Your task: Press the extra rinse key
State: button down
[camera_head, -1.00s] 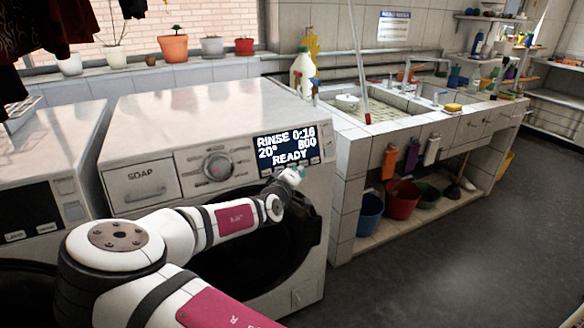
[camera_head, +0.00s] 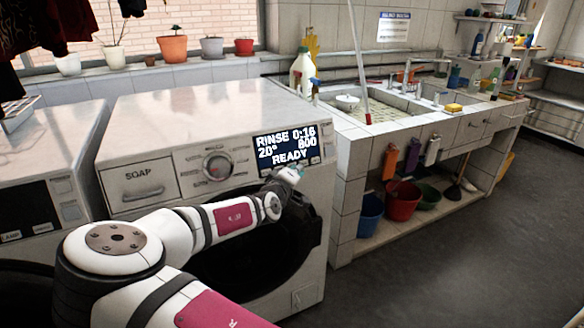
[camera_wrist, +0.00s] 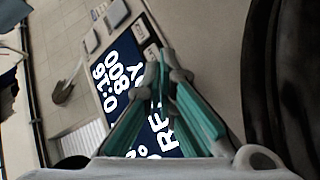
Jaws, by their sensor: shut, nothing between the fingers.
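The washing machine's display (camera_head: 287,146) reads RINSE 0:16, 20°, 800 and READY. In the wrist view the display (camera_wrist: 111,72) appears turned on its side, partly covered by my fingers. Small keys (camera_wrist: 141,29) sit in a row along its edge on the door side; their labels are too small to read, so I cannot tell which is extra rinse. My gripper (camera_head: 291,174) is at the panel just below the display. In the wrist view my gripper (camera_wrist: 163,68) has its teal fingers shut and empty, with tips over the display's edge near the keys. Contact cannot be told.
The round dial (camera_head: 217,167) and soap drawer (camera_head: 141,184) are left of the display. The dark round door (camera_head: 252,262) lies below my wrist. A tiled sink counter (camera_head: 350,160) stands close on the right, with a white bottle (camera_head: 302,75) at its near end.

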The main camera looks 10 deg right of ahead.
dwell(0.3)
jog(key=shift+s+d+r+p, duration=0.1)
jog(key=shift+s+r+p, duration=0.05)
jog(key=shift+s+p, duration=0.25)
jog(key=shift+s, duration=0.15)
jog(key=s+p, duration=0.1)
jog(key=s+r+p, duration=0.1)
jog(key=s+p, duration=0.1)
jog(key=s+d+r+p, duration=0.1)
jog(key=s, duration=0.1)
jog(key=shift+s+d+p, duration=0.1)
jog(key=shift+s+p, duration=0.1)
jog(key=shift+p, duration=0.2)
